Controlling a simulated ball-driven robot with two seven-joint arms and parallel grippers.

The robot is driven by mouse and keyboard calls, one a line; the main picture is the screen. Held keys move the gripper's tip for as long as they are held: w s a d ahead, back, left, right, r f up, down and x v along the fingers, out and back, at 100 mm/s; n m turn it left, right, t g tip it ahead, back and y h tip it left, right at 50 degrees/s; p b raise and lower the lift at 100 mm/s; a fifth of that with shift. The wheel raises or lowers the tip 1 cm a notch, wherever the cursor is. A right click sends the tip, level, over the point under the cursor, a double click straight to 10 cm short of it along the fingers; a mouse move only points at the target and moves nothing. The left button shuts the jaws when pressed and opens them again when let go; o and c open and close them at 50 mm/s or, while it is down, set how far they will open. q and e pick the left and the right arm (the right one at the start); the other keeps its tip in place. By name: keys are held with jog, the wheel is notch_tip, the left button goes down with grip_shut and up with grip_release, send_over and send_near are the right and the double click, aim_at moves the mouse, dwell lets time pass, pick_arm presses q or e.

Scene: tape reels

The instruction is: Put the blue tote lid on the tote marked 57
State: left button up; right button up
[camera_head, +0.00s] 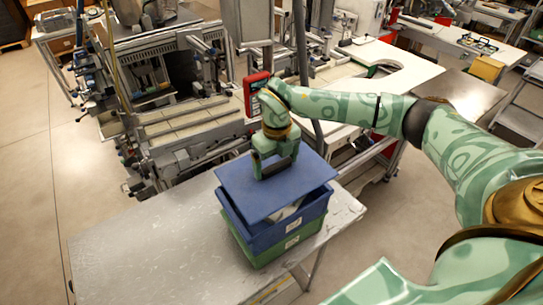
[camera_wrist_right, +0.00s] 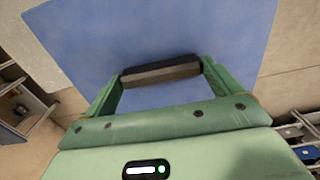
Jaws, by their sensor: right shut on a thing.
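The blue tote lid (camera_head: 300,190) is a flat blue panel over the blue tote (camera_head: 262,236). It also fills the upper part of the right wrist view (camera_wrist_right: 220,35). My right gripper (camera_head: 275,170) is shut on the lid at its upper side, with a dark bar (camera_wrist_right: 160,72) between its green fingers in the wrist view. The lid is set askew, with a gap at the front right through which whitish contents (camera_head: 288,212) show. The blue tote stands on a green tote (camera_head: 262,256). Both carry white labels; I cannot read their numbers. My left gripper is not in view.
The totes stand on a grey metal table (camera_head: 130,245), near its right edge. The table is clear to their left. A machine with rails (camera_head: 185,125) stands behind, and a red handheld device (camera_head: 254,92) shows just behind my right wrist.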

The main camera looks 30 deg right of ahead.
jog(key=shift+f+b, duration=0.65)
jog(key=shift+f, duration=0.3)
jog(key=f+b, duration=0.3)
jog(key=f, duration=0.1)
jog(key=shift+w, duration=0.2)
jog(key=shift+f+b, duration=0.3)
jog(key=shift+f, duration=0.25)
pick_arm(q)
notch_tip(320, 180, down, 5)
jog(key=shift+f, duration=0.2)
pick_arm(e)
jog(key=o, duration=0.8)
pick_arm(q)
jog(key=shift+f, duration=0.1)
pick_arm(e)
notch_tip(320, 180, up, 16)
send_over(275, 176)
jog(key=w, duration=0.1)
jog(key=shift+w+d+r, duration=0.2)
jog(key=shift+d, duration=0.2)
